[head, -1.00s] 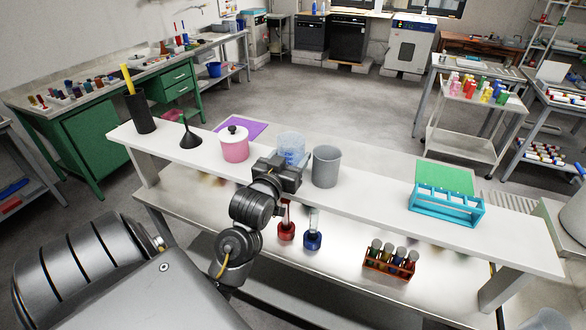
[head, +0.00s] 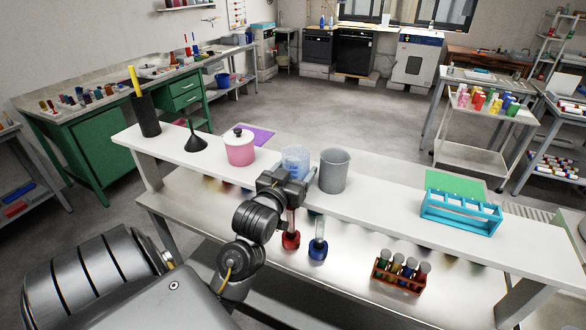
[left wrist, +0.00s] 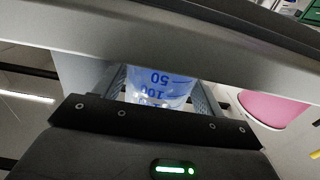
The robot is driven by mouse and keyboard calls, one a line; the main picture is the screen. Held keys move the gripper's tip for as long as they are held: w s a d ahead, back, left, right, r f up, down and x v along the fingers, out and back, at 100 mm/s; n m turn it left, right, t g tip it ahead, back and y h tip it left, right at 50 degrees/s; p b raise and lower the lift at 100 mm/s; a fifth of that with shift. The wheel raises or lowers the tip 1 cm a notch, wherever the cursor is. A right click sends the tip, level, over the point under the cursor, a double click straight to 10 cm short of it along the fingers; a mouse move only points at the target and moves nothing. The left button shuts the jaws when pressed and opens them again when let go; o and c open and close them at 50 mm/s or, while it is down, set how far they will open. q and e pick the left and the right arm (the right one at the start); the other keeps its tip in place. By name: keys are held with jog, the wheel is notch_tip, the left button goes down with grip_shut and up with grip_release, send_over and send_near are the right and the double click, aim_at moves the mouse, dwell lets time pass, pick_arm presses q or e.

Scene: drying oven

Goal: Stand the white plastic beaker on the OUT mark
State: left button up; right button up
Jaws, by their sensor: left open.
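A translucent whitish beaker (head: 296,158) with blue graduations stands upright on the raised white shelf, between the pink lidded pot and the grey beaker. My left gripper (head: 291,176) is open at its near side. In the left wrist view the beaker (left wrist: 160,88) shows between the two spread fingers (left wrist: 160,96); whether they touch it I cannot tell. The gripper hides its lower part in the head view. No OUT lettering is legible; a purple mat (head: 256,135) and a green mat (head: 456,184) lie on the shelf. My right gripper is not in view.
On the shelf stand a black cylinder (head: 147,116), a black funnel (head: 194,139), the pink pot (head: 239,150), the grey beaker (head: 334,172) close right of the gripper, and a blue rack (head: 459,211). Bare shelf (head: 388,188) lies between grey beaker and rack. A vial rack (head: 400,274) stands below.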

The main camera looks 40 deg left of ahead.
pick_arm(q)
jog(key=shift+r, duration=0.2)
jog(key=shift+f+b+v, duration=0.25)
jog(key=shift+b+v, duration=0.15)
jog(key=shift+v, duration=0.75)
jog(key=s+p, duration=0.1)
jog(key=s+d+r+p, duration=0.1)
jog(key=p, duration=0.1)
jog(key=shift+s, duration=0.3)
jog(key=p+v, duration=0.5)
jog(key=v, duration=0.2)
jog(key=shift+f, duration=0.3)
jog(key=shift+w, duration=0.1)
